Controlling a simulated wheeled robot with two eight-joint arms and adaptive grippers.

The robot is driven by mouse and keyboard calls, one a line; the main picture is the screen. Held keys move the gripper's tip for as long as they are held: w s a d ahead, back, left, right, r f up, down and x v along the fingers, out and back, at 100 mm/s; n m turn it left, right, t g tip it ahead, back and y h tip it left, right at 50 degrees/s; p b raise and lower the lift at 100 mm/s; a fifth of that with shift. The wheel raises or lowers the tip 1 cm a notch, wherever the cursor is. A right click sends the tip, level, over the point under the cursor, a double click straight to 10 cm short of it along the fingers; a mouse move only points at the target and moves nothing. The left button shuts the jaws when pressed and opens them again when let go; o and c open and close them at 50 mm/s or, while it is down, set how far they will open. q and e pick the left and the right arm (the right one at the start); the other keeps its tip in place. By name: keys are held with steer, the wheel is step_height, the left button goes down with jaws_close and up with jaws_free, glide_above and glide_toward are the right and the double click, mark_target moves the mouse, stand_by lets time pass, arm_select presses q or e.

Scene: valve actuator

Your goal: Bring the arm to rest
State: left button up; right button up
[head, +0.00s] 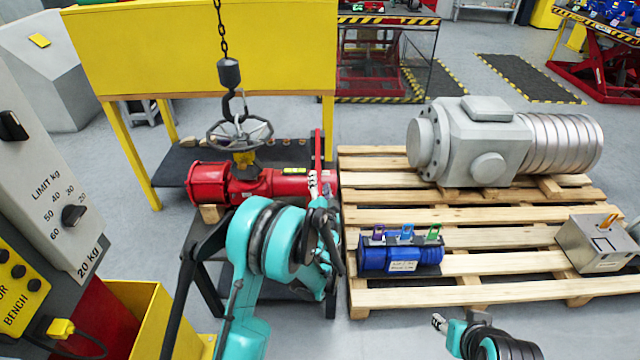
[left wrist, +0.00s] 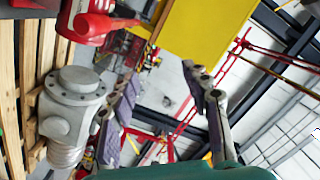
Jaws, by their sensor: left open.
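My left arm, teal with black bands, comes in low in the middle of the head view. Its gripper (head: 322,190) points up and away beside the right end of the red valve actuator (head: 275,184); the arm hides part of the bench there. In the left wrist view the left gripper (left wrist: 170,90) has its two grey-purple fingers wide apart with nothing between them. A red part (left wrist: 95,25) shows past them at upper left. I cannot tell whether the arm touches the actuator. My right gripper (head: 440,322) only partly shows at the bottom edge, over the floor.
A handwheel (head: 240,131) hangs on a chain over the actuator. A control panel (head: 45,200) stands at left.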

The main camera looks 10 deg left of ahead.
stand_by(0.4)
arm_select(q)
steer(key=s+a+r+n+g, duration=0.2)
steer(key=s+a+r+g, duration=0.15)
steer(key=s, duration=0.35)
steer(key=s+a+r+n+g, duration=0.2)
steer(key=s+r+n, duration=0.1)
steer(key=s+r, duration=0.3)
steer(key=s+d+f+g+h, duration=0.1)
steer(key=s+d, duration=0.1)
steer(key=s, duration=0.6)
steer(key=s+d+f+n+g+h, duration=0.1)
steer(key=s+d+f+g+h, duration=0.1)
steer(key=s, duration=0.7)
steer(key=s+d+f+g+h, duration=0.1)
steer(key=s+d+f+h, duration=0.1)
steer(key=s, duration=0.6)
steer(key=shift+s+d+n, duration=0.3)
steer(key=shift+s+d, duration=0.1)
steer(key=shift+d, duration=0.05)
steer(key=shift+w, duration=0.1)
